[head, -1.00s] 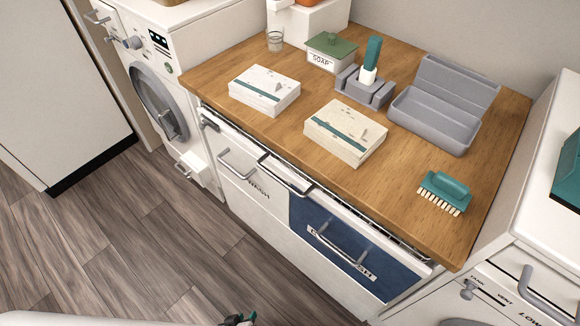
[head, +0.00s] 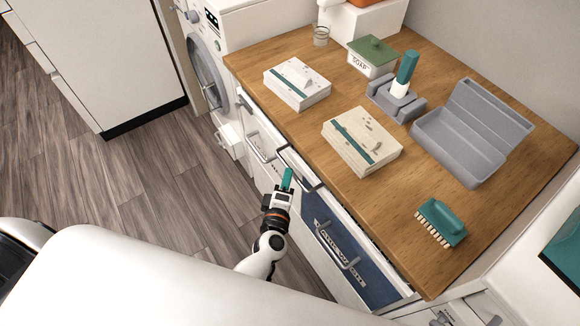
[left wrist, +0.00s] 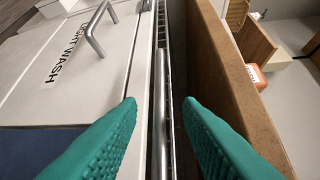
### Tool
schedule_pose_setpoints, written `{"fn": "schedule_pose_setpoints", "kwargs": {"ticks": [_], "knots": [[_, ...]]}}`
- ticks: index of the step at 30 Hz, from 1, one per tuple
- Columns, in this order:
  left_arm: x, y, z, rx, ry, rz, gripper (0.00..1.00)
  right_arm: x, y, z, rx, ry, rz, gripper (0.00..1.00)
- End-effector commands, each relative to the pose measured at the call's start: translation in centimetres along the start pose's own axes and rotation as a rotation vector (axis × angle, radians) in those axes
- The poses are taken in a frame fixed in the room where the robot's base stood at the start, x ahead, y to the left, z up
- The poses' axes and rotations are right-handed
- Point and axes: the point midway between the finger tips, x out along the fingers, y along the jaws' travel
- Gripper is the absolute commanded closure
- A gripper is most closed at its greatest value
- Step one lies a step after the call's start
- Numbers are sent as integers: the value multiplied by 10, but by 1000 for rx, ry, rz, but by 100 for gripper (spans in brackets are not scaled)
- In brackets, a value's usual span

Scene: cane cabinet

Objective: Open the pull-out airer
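The pull-out airer (left wrist: 164,40) is a slim slatted front just under the wooden worktop, with a grey metal bar handle (head: 304,175). It looks pushed in. My left gripper (head: 288,178) has teal fingertips and is just in front of this handle, over the floor side of the cabinet. In the left wrist view, the two teal fingers (left wrist: 158,110) are spread apart. The handle bar (left wrist: 160,85) runs lengthwise between them, and neither finger is seen pressing on it. My right gripper is in neither view.
Below are a white bin front marked LIGHT WASH (left wrist: 68,50) and a blue front (head: 340,250), both with protruding handles. Boxes, a soap tin, a grey tray (head: 460,145) and a brush (head: 442,222) stand on the worktop (head: 395,205). Wooden floor lies left.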

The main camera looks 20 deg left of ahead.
Motion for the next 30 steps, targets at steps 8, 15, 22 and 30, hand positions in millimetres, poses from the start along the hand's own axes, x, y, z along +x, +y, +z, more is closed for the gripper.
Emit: {"fn": "schedule_pose_setpoints", "kwargs": {"ticks": [8, 15, 22, 30], "knots": [[40, 0, 0, 1, 1, 0, 67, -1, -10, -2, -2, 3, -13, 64], [47, 1, 0, 0, 1, 1, 67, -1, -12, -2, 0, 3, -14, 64], [47, 1, 0, 1, 1, 1, 79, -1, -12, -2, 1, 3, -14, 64], [46, 1, 0, 1, 1, 1, 100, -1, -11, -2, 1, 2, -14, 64]]}}
